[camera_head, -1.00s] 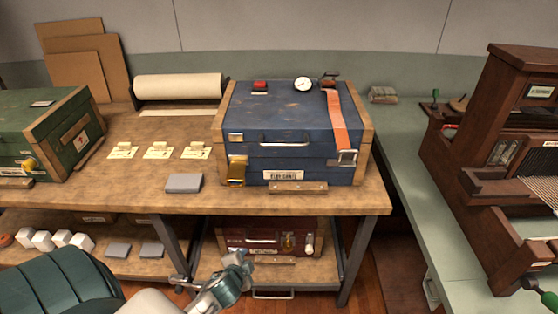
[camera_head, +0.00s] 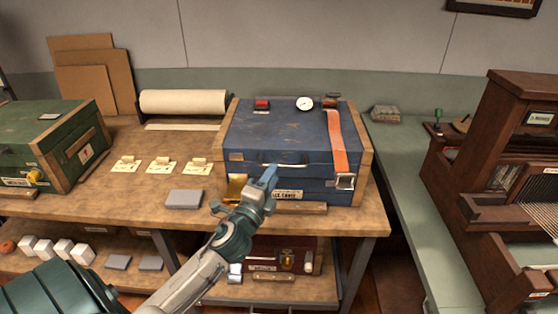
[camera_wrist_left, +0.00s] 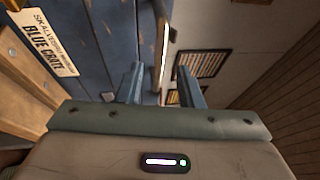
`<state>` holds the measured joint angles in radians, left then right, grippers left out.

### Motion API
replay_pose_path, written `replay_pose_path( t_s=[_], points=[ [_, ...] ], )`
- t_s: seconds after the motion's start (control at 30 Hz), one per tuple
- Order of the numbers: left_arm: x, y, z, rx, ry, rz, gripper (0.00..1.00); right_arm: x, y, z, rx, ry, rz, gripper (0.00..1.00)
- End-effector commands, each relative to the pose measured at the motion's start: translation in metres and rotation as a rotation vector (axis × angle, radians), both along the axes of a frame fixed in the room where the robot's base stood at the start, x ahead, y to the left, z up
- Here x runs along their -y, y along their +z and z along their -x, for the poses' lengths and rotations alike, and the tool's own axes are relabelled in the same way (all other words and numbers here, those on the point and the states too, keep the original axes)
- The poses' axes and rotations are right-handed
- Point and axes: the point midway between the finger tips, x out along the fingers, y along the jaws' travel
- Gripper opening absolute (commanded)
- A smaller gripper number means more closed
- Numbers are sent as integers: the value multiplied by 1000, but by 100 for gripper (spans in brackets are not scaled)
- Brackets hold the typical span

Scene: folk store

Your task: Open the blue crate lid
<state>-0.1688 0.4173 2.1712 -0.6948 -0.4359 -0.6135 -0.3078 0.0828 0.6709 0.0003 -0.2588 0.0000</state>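The blue crate (camera_head: 290,130) stands on the wooden bench with its lid down. Its front lid handle (camera_head: 283,165) is a pale bar. A brass latch (camera_head: 236,186) is on the front left. An orange strap (camera_head: 337,145) runs over the lid to a metal buckle (camera_head: 345,181) at the front right. My left gripper (camera_head: 268,180) is in front of the crate, just below the handle. In the left wrist view its two fingers (camera_wrist_left: 162,82) are apart, with the handle (camera_wrist_left: 165,48) lying between and beyond their tips; contact cannot be told. My right gripper is out of view.
A green crate (camera_head: 50,140) stands at the left, with paper tags (camera_head: 161,166) and a grey block (camera_head: 184,199) between. A red crate (camera_head: 265,258) sits on the shelf below. A dark wooden loom (camera_head: 500,180) stands right.

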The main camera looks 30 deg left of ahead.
Motion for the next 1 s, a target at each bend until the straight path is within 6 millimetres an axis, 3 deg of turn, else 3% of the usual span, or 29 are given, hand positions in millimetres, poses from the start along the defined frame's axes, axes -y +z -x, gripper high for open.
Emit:
replay_pose_path(
  t_s=[0.1, 0.3, 0.67, 0.83, 1.0],
  points=[
    [-4, 7, -22, 1, 0, 3, 33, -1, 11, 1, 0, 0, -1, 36],
    [-7, 8, -43, -2, 0, 1, 33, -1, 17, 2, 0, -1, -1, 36],
    [-7, 8, -47, -1, -1, 1, 33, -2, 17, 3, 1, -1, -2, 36],
    [-7, 7, -47, -2, -1, 1, 0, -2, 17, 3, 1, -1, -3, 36],
    [-7, 7, -47, -2, -1, 1, 0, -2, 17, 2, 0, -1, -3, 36]
  ],
)
